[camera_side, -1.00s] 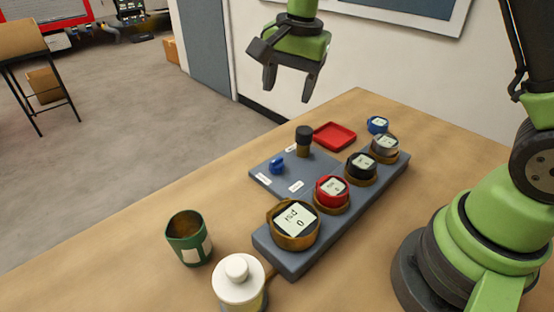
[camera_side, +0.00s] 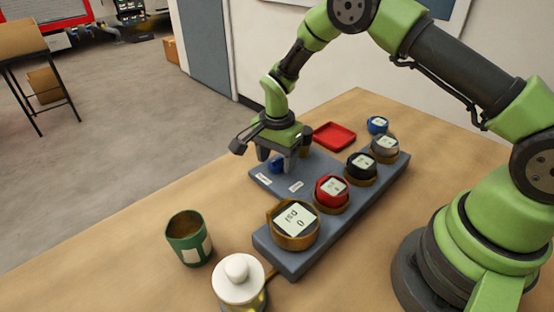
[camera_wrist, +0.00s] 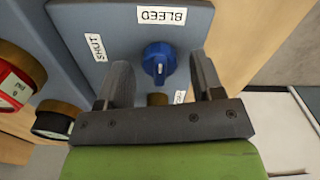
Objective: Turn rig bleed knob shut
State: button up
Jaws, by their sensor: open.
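The blue bleed knob (camera_side: 277,166) sits on the grey panel (camera_side: 318,173). In the wrist view the knob (camera_wrist: 159,58) has a white mark on its lower side, pointing down in the picture, away from the BLEED label (camera_wrist: 162,15). The SHUT label (camera_wrist: 96,47) is to its left. Another label (camera_wrist: 180,97) below right is partly hidden by a finger. My gripper (camera_side: 277,160) is open over the panel, pointing down. In the wrist view its two fingers stand left and right of the knob, apart from it. How high the fingertips are is hard to tell.
A dark upright cylinder (camera_side: 306,140) stands close behind my gripper. Gauges, the red one (camera_side: 332,190) among them, line the rig's raised bar (camera_side: 290,262). A red tray (camera_side: 335,136), green cup (camera_side: 188,238) and white-topped bottle (camera_side: 238,280) stand around the rig.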

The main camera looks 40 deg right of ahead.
jog(key=shift+f, duration=0.4)
jog(key=c, duration=0.9)
jog(key=shift+c, duration=0.2)
